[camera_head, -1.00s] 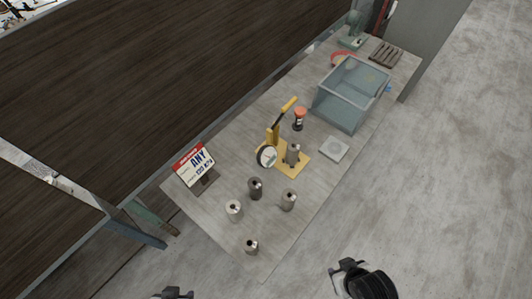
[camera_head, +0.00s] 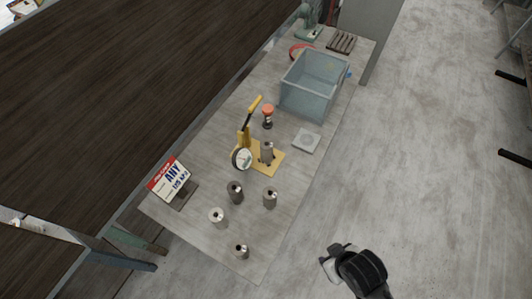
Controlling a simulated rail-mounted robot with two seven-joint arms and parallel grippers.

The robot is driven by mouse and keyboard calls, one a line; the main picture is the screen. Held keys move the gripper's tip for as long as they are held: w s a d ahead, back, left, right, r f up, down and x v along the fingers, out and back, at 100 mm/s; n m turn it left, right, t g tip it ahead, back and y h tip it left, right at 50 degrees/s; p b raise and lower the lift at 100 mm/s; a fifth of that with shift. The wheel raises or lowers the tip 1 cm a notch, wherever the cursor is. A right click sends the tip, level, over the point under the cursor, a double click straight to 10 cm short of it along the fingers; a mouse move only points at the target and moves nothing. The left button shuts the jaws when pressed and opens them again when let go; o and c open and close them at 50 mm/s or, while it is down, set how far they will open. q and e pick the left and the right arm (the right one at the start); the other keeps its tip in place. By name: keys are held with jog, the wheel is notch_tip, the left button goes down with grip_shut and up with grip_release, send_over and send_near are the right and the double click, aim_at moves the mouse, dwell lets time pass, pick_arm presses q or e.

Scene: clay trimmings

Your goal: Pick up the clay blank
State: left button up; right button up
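Several short upright cylinders with dark holes in their tops stand on the table: a dark grey one (camera_head: 235,192), a brownish grey one (camera_head: 270,198), a pale one (camera_head: 217,217) and a small one near the front corner (camera_head: 242,251). Another grey cylinder (camera_head: 267,152) stands on the yellow base of a lever tool (camera_head: 262,160) with a round gauge. I cannot tell which of them is the clay blank. My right gripper (camera_head: 329,265) is off the table's right edge, over the floor, apart from every cylinder; its opening is unclear. My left gripper is out of view.
A bluish open bin (camera_head: 311,86), a red-topped item (camera_head: 268,116) and a pale square plate (camera_head: 306,141) lie farther back. A slatted rack (camera_head: 341,42) is at the far end.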

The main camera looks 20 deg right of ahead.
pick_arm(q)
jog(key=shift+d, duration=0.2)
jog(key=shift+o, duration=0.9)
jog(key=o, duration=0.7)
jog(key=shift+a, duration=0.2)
